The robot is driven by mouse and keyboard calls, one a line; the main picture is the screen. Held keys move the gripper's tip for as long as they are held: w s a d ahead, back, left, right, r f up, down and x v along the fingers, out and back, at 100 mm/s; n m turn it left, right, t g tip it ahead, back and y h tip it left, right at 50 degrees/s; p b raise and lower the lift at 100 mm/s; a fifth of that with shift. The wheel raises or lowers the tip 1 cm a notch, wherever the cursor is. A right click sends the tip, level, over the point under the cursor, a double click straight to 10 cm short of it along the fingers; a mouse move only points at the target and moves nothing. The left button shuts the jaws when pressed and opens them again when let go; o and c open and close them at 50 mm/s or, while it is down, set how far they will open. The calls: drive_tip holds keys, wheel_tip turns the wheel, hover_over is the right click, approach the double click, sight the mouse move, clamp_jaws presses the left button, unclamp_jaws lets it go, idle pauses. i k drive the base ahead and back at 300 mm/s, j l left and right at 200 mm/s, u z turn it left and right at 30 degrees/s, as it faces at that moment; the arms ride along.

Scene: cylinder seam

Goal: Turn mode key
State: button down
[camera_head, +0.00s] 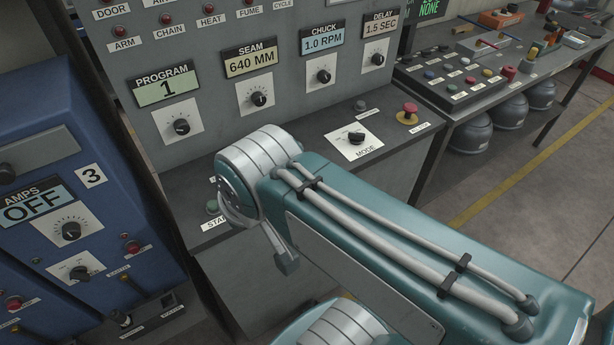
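The mode key is a black rotary switch (356,137) on a white square plate (341,148) labelled MODE. It sits on the sloping front ledge of the grey control cabinet, in the middle of the head view. Its exact pointer setting is too small to read. My teal arm crosses from the lower right, and its grey-ringed joint lies left of and nearer than the mode plate, apart from it in the picture. A small grey metal part hangs below that joint; I cannot tell what it belongs to. I cannot make out my gripper's fingertips.
A red mushroom button (410,110) stands right of the mode plate, with a small grey button (360,105) behind. Dials labelled PROGRAM, SEAM, CHUCK and DELAY line the upright panel (215,105). A blue cabinet (60,150) stands left.

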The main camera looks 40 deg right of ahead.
sight(356, 138)
drive_tip(key=k+z, duration=0.15)
drive_tip(key=z, duration=0.3)
drive_tip(key=k+l+z, duration=0.1)
drive_tip(key=z, duration=0.35)
drive_tip(key=k+l+z, duration=0.1)
drive_tip(key=z, duration=0.4)
drive_tip(key=i+l+u, duration=0.25)
drive_tip(key=i+l, duration=0.15)
